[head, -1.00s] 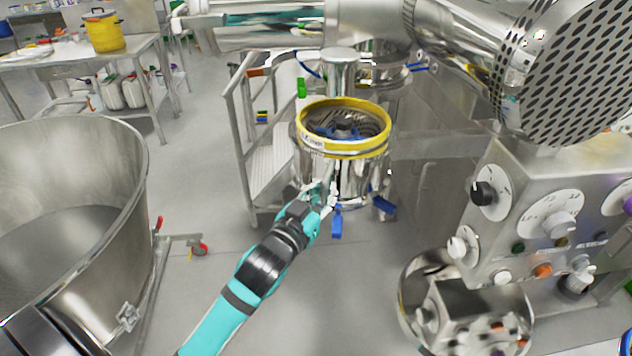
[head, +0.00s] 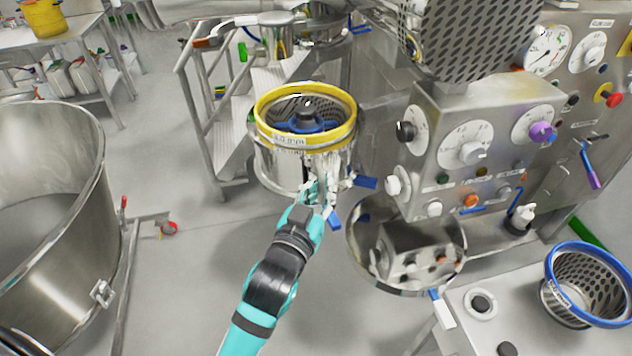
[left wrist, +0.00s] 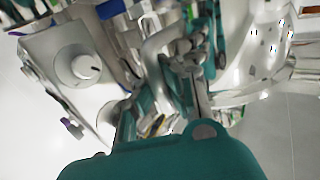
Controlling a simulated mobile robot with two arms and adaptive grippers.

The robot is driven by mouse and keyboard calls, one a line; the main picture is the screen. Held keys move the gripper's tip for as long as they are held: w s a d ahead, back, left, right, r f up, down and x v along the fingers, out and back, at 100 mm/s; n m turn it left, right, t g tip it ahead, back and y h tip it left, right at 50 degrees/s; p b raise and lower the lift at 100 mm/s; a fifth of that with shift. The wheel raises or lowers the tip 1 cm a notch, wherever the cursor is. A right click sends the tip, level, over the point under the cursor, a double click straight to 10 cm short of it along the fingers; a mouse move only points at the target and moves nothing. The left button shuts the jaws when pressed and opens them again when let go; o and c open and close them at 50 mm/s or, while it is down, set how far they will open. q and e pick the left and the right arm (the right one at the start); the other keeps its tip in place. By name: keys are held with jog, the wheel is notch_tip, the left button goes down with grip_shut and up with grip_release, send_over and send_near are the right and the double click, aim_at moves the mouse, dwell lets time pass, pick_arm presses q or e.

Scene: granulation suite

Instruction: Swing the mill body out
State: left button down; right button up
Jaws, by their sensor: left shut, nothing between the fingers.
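The mill body (head: 275,168) is a polished steel drum in the middle of the head view. A yellow ring (head: 262,122) forms its rim, and a perforated screen with a blue rotor (head: 303,124) sits inside. Two blue handles stick out low at its front right, one (head: 364,182) pointing right and one (head: 334,219) pointing down. My left gripper (head: 320,188) is shut and empty at the drum's lower front right, close to these handles. Whether it touches the drum is unclear. In the left wrist view its fingers (left wrist: 188,75) overlap blurred shiny metal. My right gripper is out of view.
A control box (head: 470,150) with dials and a round steel vessel (head: 362,252) stand to the right. A blue-rimmed screen (head: 552,262) rests on a table (head: 470,325) at lower right. A large steel bin (head: 60,250) stands left. Steps (head: 212,150) stand behind the drum.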

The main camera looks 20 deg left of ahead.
pick_arm(q)
jog(key=shift+s+d+f, duration=0.1)
jog(key=shift+f, duration=0.35)
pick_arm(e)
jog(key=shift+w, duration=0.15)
pick_arm(q)
jog(key=shift+d+f, duration=0.1)
jog(key=shift+d, duration=0.05)
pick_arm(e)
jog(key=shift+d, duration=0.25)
pick_arm(q)
jog(key=c, duration=1.9)
grip_release()
jog(key=shift+s, duration=0.1)
jog(key=o, duration=0.4)
jog(key=shift+s+d+r, duration=0.15)
jog(key=shift+s+r, duration=0.2)
jog(key=shift+s, duration=0.1)
jog(key=shift+o, duration=0.8)
jog(key=shift+d+r, duration=0.1)
jog(key=shift+r, duration=0.05)
jog(key=shift+w, duration=0.1)
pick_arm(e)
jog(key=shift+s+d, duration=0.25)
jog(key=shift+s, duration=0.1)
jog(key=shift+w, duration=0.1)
